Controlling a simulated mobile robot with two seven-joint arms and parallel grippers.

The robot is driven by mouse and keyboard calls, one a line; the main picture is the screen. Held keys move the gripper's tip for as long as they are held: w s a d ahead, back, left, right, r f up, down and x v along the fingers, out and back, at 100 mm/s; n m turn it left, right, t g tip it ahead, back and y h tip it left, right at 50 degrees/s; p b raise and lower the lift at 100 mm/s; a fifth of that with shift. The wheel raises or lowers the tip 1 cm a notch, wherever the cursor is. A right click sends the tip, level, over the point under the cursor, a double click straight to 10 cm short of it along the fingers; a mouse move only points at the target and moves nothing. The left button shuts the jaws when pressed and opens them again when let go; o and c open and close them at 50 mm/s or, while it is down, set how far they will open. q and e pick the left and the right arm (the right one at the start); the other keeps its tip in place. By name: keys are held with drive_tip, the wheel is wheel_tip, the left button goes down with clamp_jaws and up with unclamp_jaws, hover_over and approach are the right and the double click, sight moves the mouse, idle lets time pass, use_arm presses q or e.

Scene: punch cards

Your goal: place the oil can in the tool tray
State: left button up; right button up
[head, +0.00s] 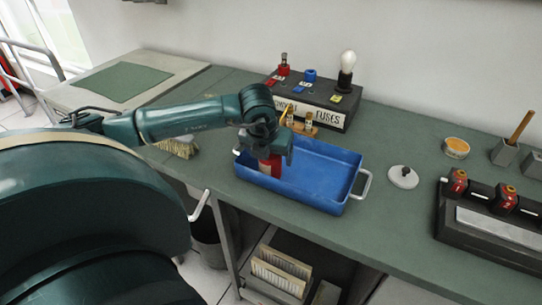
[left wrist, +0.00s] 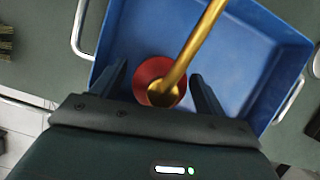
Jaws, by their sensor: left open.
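The oil can (head: 272,168) has a red body with a pale label and a brass spout. It is at the left end of the blue tool tray (head: 325,160), within the tray's outline; its base contact is not clear. In the left wrist view the red can (left wrist: 147,70) shows from above against the blue tray (left wrist: 250,60), with its spout leaning up and right. My left gripper (left wrist: 160,72) is open, one finger on each side of the can, with gaps visible. In the head view the left gripper (head: 273,150) hides the can's upper part. My right gripper is not in view.
A fuse box (head: 312,108) with a bulb stands behind the tray. A white lid-like disc (head: 403,177) and a dark rack with red items (head: 490,220) lie to the right. A brush (head: 180,148) is at left.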

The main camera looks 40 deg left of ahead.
use_arm(q)
drive_tip(key=b+v, duration=0.1)
drive_tip(key=v, duration=0.9)
drive_tip(key=shift+s+r, duration=0.2)
drive_tip(key=shift+r, duration=0.1)
